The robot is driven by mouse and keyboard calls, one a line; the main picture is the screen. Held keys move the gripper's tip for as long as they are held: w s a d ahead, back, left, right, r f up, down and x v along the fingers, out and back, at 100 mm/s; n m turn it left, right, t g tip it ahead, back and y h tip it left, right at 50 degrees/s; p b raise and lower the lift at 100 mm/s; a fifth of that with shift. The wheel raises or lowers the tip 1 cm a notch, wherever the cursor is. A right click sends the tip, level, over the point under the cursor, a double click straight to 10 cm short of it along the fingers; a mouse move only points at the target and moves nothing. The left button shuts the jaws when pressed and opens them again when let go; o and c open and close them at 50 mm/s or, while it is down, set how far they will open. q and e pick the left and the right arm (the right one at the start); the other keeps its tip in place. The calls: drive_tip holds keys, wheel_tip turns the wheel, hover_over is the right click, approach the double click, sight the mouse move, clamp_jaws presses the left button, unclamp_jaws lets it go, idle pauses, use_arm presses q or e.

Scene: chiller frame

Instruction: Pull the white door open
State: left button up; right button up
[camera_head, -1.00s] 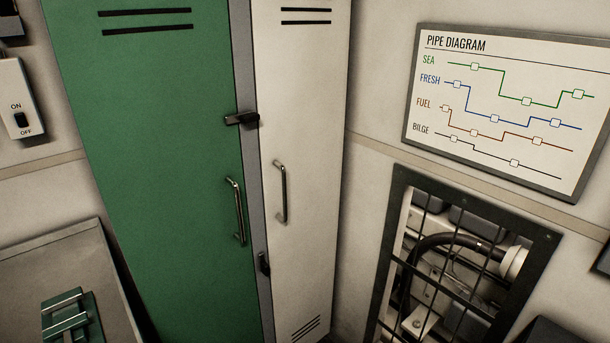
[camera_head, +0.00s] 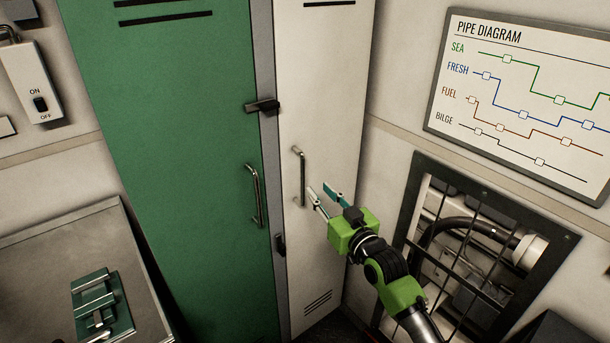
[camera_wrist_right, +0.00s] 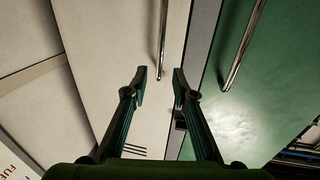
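The white door (camera_head: 322,130) stands closed, to the right of the green door (camera_head: 180,150) in the head view. Its metal bar handle (camera_head: 301,176) is upright near its left edge. My right gripper (camera_head: 322,194) is open and empty, just right of the handle's lower end. In the right wrist view the open fingers (camera_wrist_right: 160,82) point at the white door, with its handle (camera_wrist_right: 163,40) beyond the gap between the tips. The fingers appear apart from the handle. My left gripper is not in view.
A dark latch (camera_head: 262,106) sits on the grey post between the doors, and another (camera_head: 280,245) is lower down. The green door has its own handle (camera_head: 255,195). A barred opening (camera_head: 480,250) is at the right. A grey counter (camera_head: 50,255) is at the left.

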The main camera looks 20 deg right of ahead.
sight(304, 174)
drive_tip(key=w+b, duration=0.1)
drive_tip(key=w, duration=0.2)
drive_tip(key=w+a+b, duration=0.1)
drive_tip(key=w+b, duration=0.1)
drive_tip(key=w, duration=0.1)
drive_tip(key=w+b, duration=0.2)
drive_tip(key=w, duration=0.1)
drive_tip(key=shift+w+a+f, duration=0.3)
drive_tip(key=shift+w, duration=0.1)
drive_tip(key=shift+w+a+r+b, duration=0.1)
drive_tip(key=shift+w+r+b, duration=0.05)
drive_tip(key=shift+w+b, duration=0.4)
drive_tip(key=shift+c, duration=0.3)
clamp_jaws()
